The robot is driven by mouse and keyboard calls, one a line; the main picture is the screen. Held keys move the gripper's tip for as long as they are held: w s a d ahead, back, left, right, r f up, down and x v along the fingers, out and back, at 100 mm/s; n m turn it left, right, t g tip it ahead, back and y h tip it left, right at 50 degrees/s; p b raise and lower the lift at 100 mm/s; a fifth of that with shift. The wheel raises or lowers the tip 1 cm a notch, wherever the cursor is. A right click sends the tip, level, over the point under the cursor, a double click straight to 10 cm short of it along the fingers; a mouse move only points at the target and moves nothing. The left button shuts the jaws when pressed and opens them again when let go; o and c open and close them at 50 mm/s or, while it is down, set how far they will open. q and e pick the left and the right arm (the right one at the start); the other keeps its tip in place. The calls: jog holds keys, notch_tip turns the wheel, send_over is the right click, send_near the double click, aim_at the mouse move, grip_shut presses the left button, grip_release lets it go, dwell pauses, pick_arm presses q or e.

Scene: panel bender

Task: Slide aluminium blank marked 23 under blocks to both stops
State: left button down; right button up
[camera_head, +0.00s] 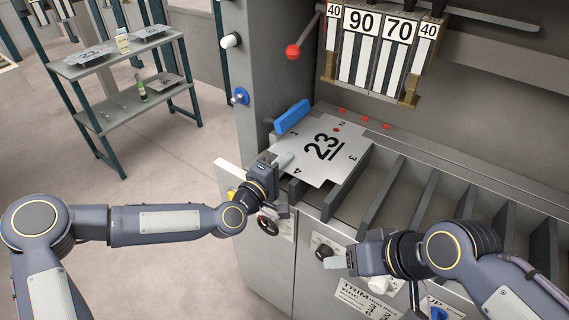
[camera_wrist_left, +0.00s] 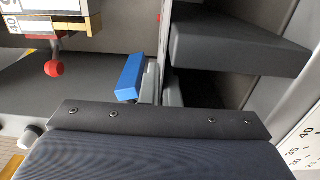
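The aluminium blank marked 23 (camera_head: 335,150) lies flat over the grey support bars at the left of the machine's front, with cut corners and small numbers at its edges. My left gripper (camera_head: 284,161) is at the blank's left edge, its pale finger over the metal, and looks shut on it; the lower finger is hidden. The blocks (camera_head: 362,45) marked 40, 90, 70 and 40 hang above and behind the blank, clear of it. My right gripper (camera_head: 335,262) is in front of the cabinet, apart from the blank; its finger gap is not visible.
A blue bar (camera_head: 292,117) stands at the bed's left end, beyond the blank; it also shows in the left wrist view (camera_wrist_left: 130,77). Small red marks (camera_head: 365,118) lie on the bed. Open slots separate the support bars (camera_head: 412,190) to the right. A shelf rack (camera_head: 120,75) holds other plates.

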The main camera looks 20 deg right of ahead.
pick_arm(q)
jog(key=shift+w+a, duration=0.2)
jog(key=shift+w, duration=0.1)
jog(key=c, duration=1.6)
grip_release()
jog(key=shift+s+d, duration=0.1)
jog(key=shift+s+a+f+b, duration=0.1)
jog(key=shift+s+a+b, duration=0.2)
jog(key=shift+a, duration=0.1)
jog(key=b+v, duration=0.1)
jog(key=v, duration=0.5)
jog(key=shift+s+a, duration=0.25)
jog(key=shift+a, duration=0.1)
